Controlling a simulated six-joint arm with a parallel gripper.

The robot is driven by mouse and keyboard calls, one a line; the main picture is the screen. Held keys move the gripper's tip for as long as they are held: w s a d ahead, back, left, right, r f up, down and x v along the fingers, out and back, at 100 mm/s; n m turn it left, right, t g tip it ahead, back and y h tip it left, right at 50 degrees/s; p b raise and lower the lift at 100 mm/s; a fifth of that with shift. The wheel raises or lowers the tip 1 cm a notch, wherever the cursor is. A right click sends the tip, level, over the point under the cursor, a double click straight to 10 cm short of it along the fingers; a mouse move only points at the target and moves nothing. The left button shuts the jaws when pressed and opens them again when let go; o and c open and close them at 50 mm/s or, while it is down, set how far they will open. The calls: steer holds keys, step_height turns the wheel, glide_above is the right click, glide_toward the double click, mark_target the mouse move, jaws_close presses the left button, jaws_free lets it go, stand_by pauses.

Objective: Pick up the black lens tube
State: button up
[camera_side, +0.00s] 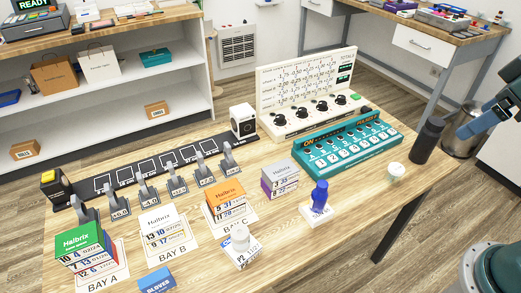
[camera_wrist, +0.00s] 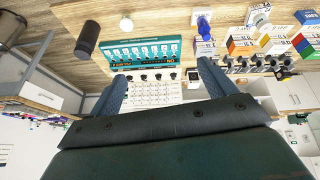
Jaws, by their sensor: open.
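The black lens tube (camera_side: 427,140) is a dark upright cylinder near the right end of the wooden table in the side view. In the wrist view the tube (camera_wrist: 87,38) shows at the upper left, outside the gap between my fingers. My gripper (camera_side: 472,124) enters at the right edge of the side view, right of the tube and apart from it. In the wrist view my gripper (camera_wrist: 163,75) has its two blue fingers spread wide with nothing held between them.
A small pale cup (camera_side: 396,171) is close to the tube, in front. A blue-topped bottle (camera_side: 319,195) and boxed bays stand further left. A bin (camera_side: 462,145) is beyond the table.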

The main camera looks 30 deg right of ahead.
steer(key=w+d+n+g, duration=0.1)
steer(key=w+d+n, duration=0.35)
steer(key=w, duration=0.25)
steer(key=n+g, duration=0.4)
steer(key=n, duration=0.8)
glide_toward(437, 121)
step_height(437, 121, down, 8)
steer(key=shift+f, duration=0.25)
steer(key=shift+f, duration=0.1)
steer(key=shift+w+d+f, duration=0.1)
steer(key=shift+w+f, duration=0.05)
steer(key=shift+f, duration=2.35)
